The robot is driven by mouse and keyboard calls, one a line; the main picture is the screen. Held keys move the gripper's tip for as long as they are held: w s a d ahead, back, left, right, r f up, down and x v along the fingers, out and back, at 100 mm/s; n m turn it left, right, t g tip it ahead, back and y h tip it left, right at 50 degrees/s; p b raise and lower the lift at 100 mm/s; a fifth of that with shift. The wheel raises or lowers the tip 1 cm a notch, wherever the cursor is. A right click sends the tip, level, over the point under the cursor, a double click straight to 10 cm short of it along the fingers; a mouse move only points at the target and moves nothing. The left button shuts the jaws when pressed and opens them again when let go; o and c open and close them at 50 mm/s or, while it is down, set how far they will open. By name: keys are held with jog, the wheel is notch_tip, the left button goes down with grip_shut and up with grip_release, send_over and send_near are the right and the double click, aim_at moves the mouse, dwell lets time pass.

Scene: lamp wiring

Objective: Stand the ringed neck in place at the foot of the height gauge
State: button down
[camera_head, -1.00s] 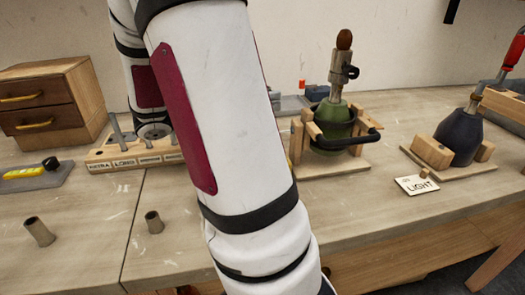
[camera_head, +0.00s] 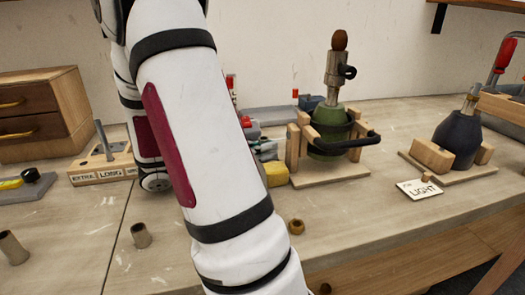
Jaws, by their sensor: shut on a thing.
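My gripper is not visible; my white arm crosses the picture and my wrist partly shows behind it. I cannot make out a ringed neck for certain. Two short brown tubes stand on the bench: one at the far left (camera_head: 12,248), another nearer the arm (camera_head: 140,236). I cannot identify the height gauge for certain. A grey slab (camera_head: 268,115) with a red-tipped part lies at the back, partly hidden by my arm.
A green lamp body (camera_head: 330,140) stands in a wooden cradle. A dark lamp body (camera_head: 458,138) stands at the right, behind a LIGHT card (camera_head: 420,189). A labelled rod block (camera_head: 105,165), drawers (camera_head: 45,105) and a yellow block (camera_head: 277,174) also show. The front right bench is mostly clear.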

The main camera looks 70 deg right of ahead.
jog(key=shift+f, duration=0.1)
jog(key=c, duration=1.7)
grip_release()
